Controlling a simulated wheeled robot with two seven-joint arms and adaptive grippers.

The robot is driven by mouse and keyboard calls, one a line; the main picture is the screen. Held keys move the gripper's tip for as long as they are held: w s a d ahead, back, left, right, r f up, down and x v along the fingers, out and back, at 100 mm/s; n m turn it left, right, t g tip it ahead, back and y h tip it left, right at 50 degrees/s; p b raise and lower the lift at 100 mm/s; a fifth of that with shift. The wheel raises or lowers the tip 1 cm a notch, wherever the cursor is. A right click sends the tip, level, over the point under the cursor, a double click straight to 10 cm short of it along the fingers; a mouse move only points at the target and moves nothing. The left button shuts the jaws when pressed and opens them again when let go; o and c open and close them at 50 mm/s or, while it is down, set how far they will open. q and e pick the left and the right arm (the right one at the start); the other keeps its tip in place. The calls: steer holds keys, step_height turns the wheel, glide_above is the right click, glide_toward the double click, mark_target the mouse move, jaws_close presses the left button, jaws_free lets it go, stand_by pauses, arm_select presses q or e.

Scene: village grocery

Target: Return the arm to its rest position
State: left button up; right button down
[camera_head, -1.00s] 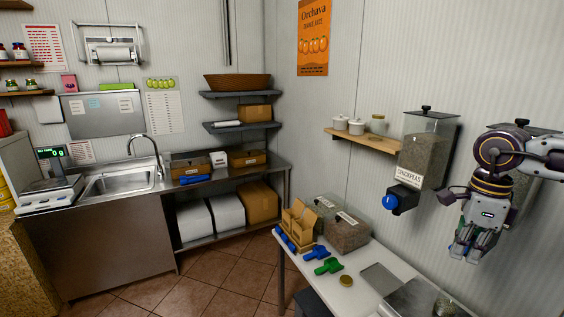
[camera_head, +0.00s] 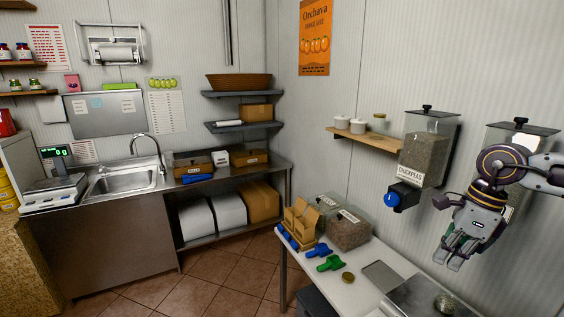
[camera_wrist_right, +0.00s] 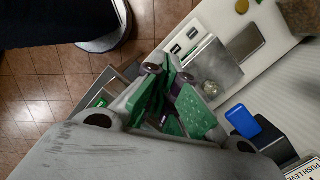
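My right arm comes in from the right in the head view. Its gripper (camera_head: 452,257) hangs in the air with the fingers pointing down, in front of the wall dispensers and above the right end of the white table. In the right wrist view the gripper (camera_wrist_right: 180,92) shows its green finger pads apart, and I see nothing held between them. My left arm and gripper are not in the head view.
A chickpea dispenser (camera_head: 424,157) with a blue knob (camera_head: 391,200) is left of my right gripper; another dispenser (camera_head: 519,137) is partly behind my arm. The white table (camera_head: 351,296) below carries clear bins, blue and green scoops (camera_head: 329,264) and metal trays (camera_head: 418,296).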

steer(key=w+a+f+m+t+y, duration=0.3)
steer(key=w+a+m+t+y, duration=0.5)
steer(key=a+m+t+y, duration=0.45)
steer(key=w+d+f+m+t+h, duration=0.1)
steer(key=d+f+m+t+h, duration=0.6)
steer(key=m+h, duration=0.6)
steer(key=s+d+f+m+g+h, duration=0.2)
steer(key=s+f+m+g, duration=0.1)
steer(key=f+m, duration=0.25)
steer(key=s+d+f+m+g+h, duration=0.1)
steer(key=s+f+m+g+h, duration=0.1)
steer(key=f+m+g, duration=0.4)
steer(key=s+a+f+m+g+y, duration=0.1)
steer(key=s+a+f+m+g, duration=0.4)
steer(key=s, duration=0.4)
steer(key=s+a+f+m+g+y, duration=0.2)
steer(key=s+a+f+m+g, duration=0.1)
steer(key=s+a+f, duration=0.5)
steer(key=s+d+f, duration=0.1)
steer(key=s+f, duration=0.1)
steer(key=f, duration=1.3)
steer(key=s+d+f, duration=0.1)
steer(key=f, duration=1.4)
steer(key=s+d+f+g, duration=0.1)
steer(key=s+d+f, duration=0.1)
steer(key=s+f, duration=0.8)
steer(key=s+d+f+g, duration=0.1)
steer(key=s+f, duration=1)
steer(key=s, duration=0.2)
steer(key=shift+d, duration=0.35)
